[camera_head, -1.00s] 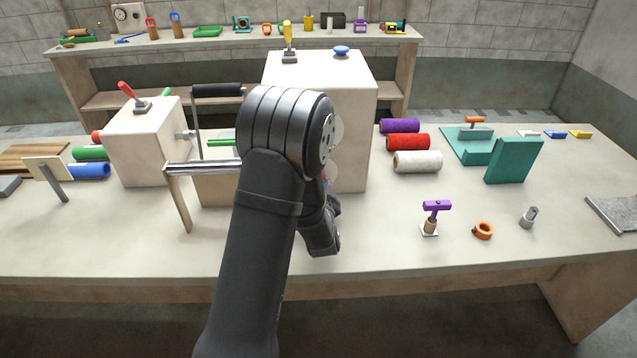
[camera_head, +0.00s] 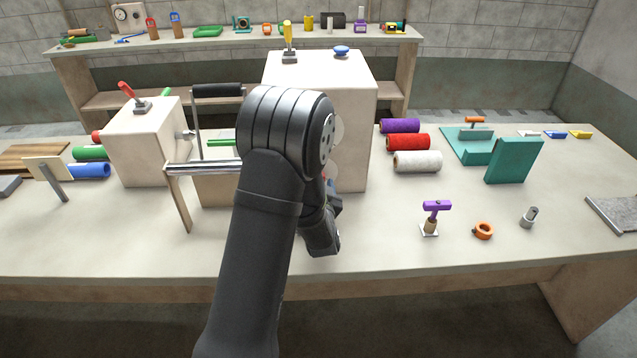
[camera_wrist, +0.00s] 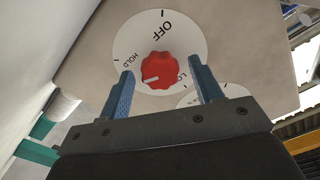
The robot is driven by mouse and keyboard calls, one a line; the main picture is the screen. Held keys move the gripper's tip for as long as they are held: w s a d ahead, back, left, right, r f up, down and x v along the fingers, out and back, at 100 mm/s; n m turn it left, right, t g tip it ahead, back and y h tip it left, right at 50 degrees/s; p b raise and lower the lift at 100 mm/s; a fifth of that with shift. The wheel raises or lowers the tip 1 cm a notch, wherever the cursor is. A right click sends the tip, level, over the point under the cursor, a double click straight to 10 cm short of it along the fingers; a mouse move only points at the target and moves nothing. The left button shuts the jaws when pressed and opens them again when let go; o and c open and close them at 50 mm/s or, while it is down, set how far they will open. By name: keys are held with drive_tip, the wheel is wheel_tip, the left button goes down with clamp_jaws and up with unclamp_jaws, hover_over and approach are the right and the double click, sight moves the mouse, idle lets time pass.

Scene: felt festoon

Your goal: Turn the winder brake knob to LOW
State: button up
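In the wrist view a red ribbed knob (camera_wrist: 160,70) sits on a white round dial (camera_wrist: 188,42) marked OFF, HOLD and a partly hidden label starting "LO". The knob's white line lies on its lower left side in the picture, below the HOLD label. My gripper (camera_wrist: 161,66) is open, with one blue finger on each side of the knob. Gaps show between fingers and knob. The right finger covers part of the "LO" label. In the head view my arm hides most of the dial (camera_head: 332,178) and the knob on the large beige box (camera_head: 358,105).
A second white dial (camera_wrist: 232,90) lies close by, partly behind the right finger. In the head view a crank handle (camera_head: 217,90) stands left of my arm. A purple-headed tool (camera_head: 436,206) stands on the bench.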

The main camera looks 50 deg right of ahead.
drive_tip(key=shift+s, duration=0.1)
drive_tip(key=v, duration=1.7)
drive_tip(key=shift+s+a+r, duration=0.1)
drive_tip(key=shift+a+r, duration=0.05)
drive_tip(key=m, duration=0.4)
drive_tip(key=shift+w+m, duration=0.25)
drive_tip(key=shift+m, duration=0.05)
drive_tip(key=shift+w+d, duration=0.15)
drive_tip(key=shift+d, duration=0.1)
drive_tip(key=x, duration=1.7)
drive_tip(key=shift+f, duration=0.2)
